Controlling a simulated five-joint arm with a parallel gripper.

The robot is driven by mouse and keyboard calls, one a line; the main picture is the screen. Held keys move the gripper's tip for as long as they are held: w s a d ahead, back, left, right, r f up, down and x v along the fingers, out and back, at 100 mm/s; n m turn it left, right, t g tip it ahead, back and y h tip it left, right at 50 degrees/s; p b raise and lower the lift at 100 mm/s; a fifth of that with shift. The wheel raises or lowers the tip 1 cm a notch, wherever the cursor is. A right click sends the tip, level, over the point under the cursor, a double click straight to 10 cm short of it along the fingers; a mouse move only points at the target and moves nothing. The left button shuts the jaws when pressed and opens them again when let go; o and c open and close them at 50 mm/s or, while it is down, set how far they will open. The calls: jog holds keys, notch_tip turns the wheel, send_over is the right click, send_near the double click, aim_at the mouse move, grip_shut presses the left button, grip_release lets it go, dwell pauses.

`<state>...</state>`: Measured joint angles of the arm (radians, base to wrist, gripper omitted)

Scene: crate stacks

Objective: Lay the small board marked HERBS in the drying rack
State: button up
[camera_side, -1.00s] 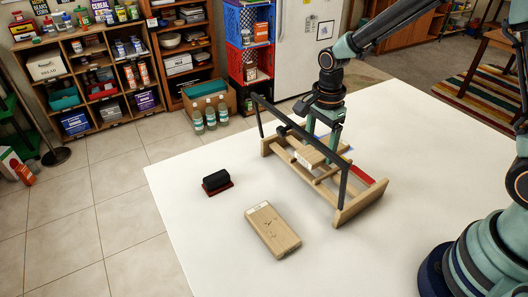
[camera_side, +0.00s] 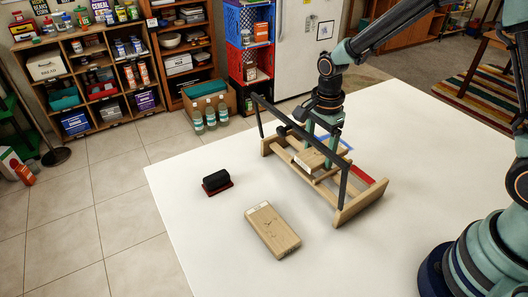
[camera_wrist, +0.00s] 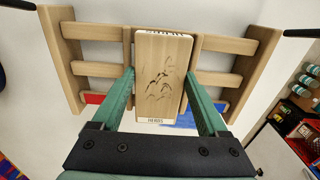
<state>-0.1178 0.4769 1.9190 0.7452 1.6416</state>
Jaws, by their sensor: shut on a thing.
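The small board marked HERBS (camera_wrist: 162,75) is a pale wooden block with a dark plant drawing, its label at the near end in the wrist view. It also shows in the side view (camera_side: 309,161), among the bars of the drying rack. My gripper (camera_wrist: 160,82) is shut on the board, one green finger along each long side. In the side view my gripper (camera_side: 318,148) reaches down behind the rack's dark rail. The wooden drying rack (camera_side: 352,208) stands on the white table. Whether the board rests on the slats cannot be told.
A second wooden board (camera_side: 272,230) lies flat on the table in front of the rack. A black block on a dark red base (camera_side: 217,182) lies left of the rack. The dark rail (camera_side: 300,130) runs above the rack's front. Red and blue patches lie behind it.

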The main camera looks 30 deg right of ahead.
jog(key=shift+f, duration=0.2)
jog(key=o, duration=1.3)
jog(key=shift+r, duration=3.95)
jog(key=shift+r, duration=0.3)
jog(key=s+d+r+n+t, duration=0.1)
jog(key=s+r+n+t, duration=0.1)
jog(key=n, duration=0.3)
jog(key=s+d+r+n+t, duration=0.1)
jog(key=s+d+r+n, duration=0.1)
jog(key=s+r+n, duration=0.3)
jog(key=s+d+r+n+t, duration=0.1)
jog(key=s+r+n+t, duration=0.1)
jog(key=n, duration=0.5)
jog(key=shift+s+d+r+t, duration=0.2)
jog(key=shift+s+r, duration=0.2)
jog(key=shift+s, duration=0.2)
jog(key=shift+s+d+r+t, duration=0.15)
jog(key=shift+s+r, duration=0.25)
jog(key=shift+s, duration=0.2)
